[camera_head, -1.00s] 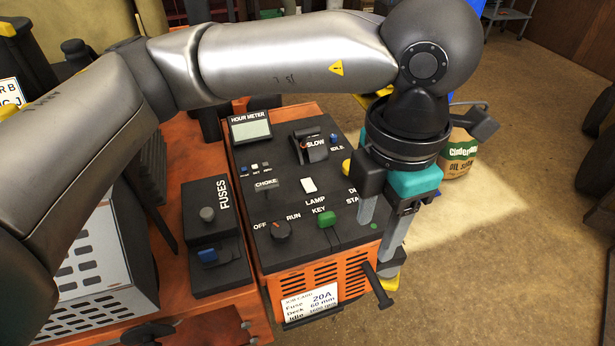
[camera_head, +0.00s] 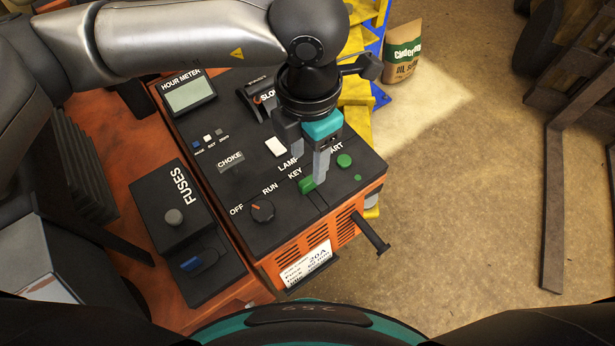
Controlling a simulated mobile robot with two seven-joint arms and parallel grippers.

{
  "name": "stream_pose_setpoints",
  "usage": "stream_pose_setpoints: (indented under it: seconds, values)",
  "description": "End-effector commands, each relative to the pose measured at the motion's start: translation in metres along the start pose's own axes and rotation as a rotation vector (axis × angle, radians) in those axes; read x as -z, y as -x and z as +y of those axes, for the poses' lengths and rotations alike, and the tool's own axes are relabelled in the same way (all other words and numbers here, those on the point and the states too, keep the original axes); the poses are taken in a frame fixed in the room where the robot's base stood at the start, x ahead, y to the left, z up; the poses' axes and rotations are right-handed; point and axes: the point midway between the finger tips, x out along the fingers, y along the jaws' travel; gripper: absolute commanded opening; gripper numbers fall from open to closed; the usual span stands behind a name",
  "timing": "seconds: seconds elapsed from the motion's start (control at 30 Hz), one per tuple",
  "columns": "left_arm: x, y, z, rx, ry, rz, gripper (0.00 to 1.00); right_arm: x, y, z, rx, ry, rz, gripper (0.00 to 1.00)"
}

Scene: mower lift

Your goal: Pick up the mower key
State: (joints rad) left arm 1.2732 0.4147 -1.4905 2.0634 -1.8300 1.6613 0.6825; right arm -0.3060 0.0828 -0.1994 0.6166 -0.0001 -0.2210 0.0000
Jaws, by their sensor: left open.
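The mower key, a small green piece (camera_head: 307,186), sits in the slot by the KEY label on the black control panel (camera_head: 235,205). My left gripper (camera_head: 318,170) comes down over the panel from above, pointing downward. Its jaws are open, and its grey fingertips are right at the green key, partly covering the panel behind it. I cannot tell whether a finger touches the key. My right gripper is out of view.
An OFF/RUN knob (camera_head: 262,211), a white lamp switch (camera_head: 275,147) and a green START button (camera_head: 344,161) surround the key. A black lever (camera_head: 371,233) juts out from the orange front. A fuse box (camera_head: 190,235) stands left.

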Motion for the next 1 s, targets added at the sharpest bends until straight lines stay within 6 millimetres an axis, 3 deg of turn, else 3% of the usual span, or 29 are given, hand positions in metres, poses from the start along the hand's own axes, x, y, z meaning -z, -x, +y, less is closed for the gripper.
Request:
stream_pose_setpoints:
  seconds: [0.27, 0.6, 0.87, 1.0]
  values:
    - [0.000, -0.022, 0.000, 0.000, 0.002, 0.002, 0.55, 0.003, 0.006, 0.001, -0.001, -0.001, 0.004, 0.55]
    - [0.000, -0.066, -0.001, 0.001, 0.001, 0.001, 0.55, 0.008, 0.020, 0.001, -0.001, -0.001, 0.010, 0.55]
    - [0.000, -0.069, -0.001, -0.001, 0.000, 0.000, 0.55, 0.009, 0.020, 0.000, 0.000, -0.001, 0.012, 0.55]
    - [0.000, -0.069, -0.001, -0.001, 0.000, 0.000, 0.39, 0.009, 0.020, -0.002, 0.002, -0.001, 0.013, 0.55]
